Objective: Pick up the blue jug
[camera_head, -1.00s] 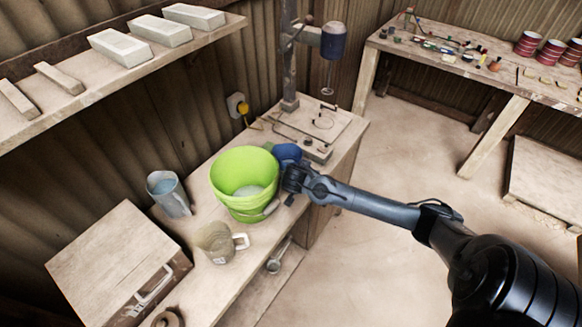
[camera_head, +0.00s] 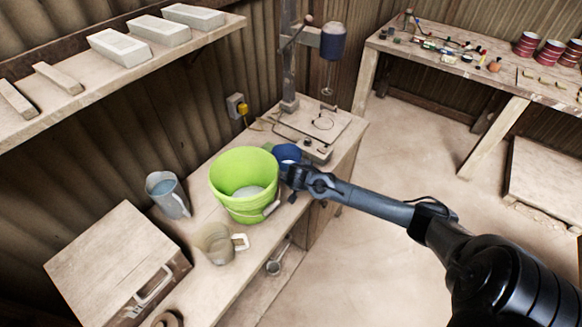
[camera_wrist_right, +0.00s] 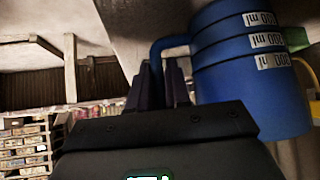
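The blue jug (camera_head: 287,152) stands on the bench behind and right of the green bucket (camera_head: 243,178), partly hidden by the bucket and my right gripper. In the right wrist view the blue jug (camera_wrist_right: 250,75) fills the upper right, with white volume labels, and its handle (camera_wrist_right: 170,44) reaches left. My right gripper (camera_head: 290,173) is at the jug's near side. In the wrist view its fingertips (camera_wrist_right: 160,72) are at the lower part of the handle, close together; whether they press on it is unclear. My left gripper is not in view.
A grey-blue jug (camera_head: 168,194) and a beige mug (camera_head: 217,243) stand left of and in front of the bucket. A drill press (camera_head: 316,125) stands behind the blue jug. A wooden case (camera_head: 118,258) lies at the left. The floor right of the bench is clear.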

